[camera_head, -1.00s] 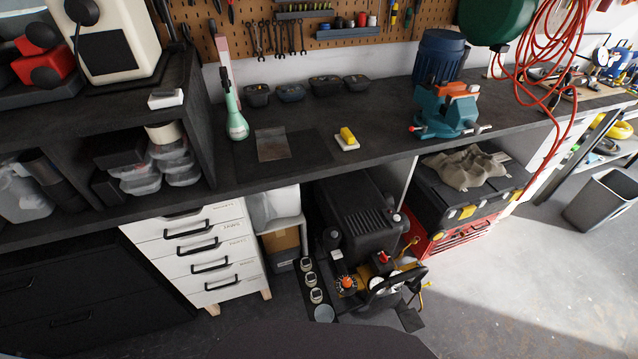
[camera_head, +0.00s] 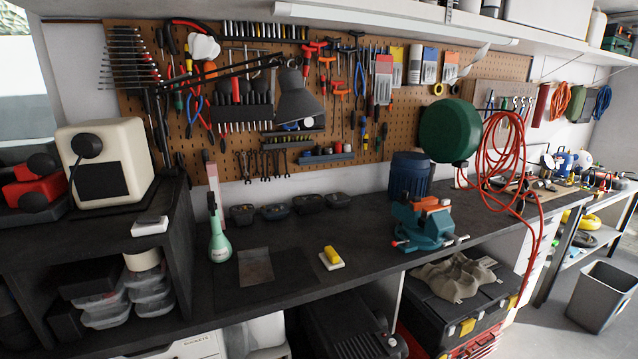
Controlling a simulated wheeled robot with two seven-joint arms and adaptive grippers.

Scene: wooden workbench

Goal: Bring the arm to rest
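Neither of my grippers nor my arms shows in the head view. The dark workbench (camera_head: 300,262) runs across the middle. On it a yellow block (camera_head: 332,253) rests on a white pad (camera_head: 331,264). A flat grey-brown sheet (camera_head: 256,267) lies to the left of it on a dark mat. A pale green bottle (camera_head: 219,243) stands left of the sheet.
A teal and orange vise (camera_head: 425,225) sits on the bench's right part, with a blue cylinder (camera_head: 408,177) behind it. A pegboard (camera_head: 350,120) of tools is behind. A red hose (camera_head: 500,160) hangs at right. The bench front middle is clear.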

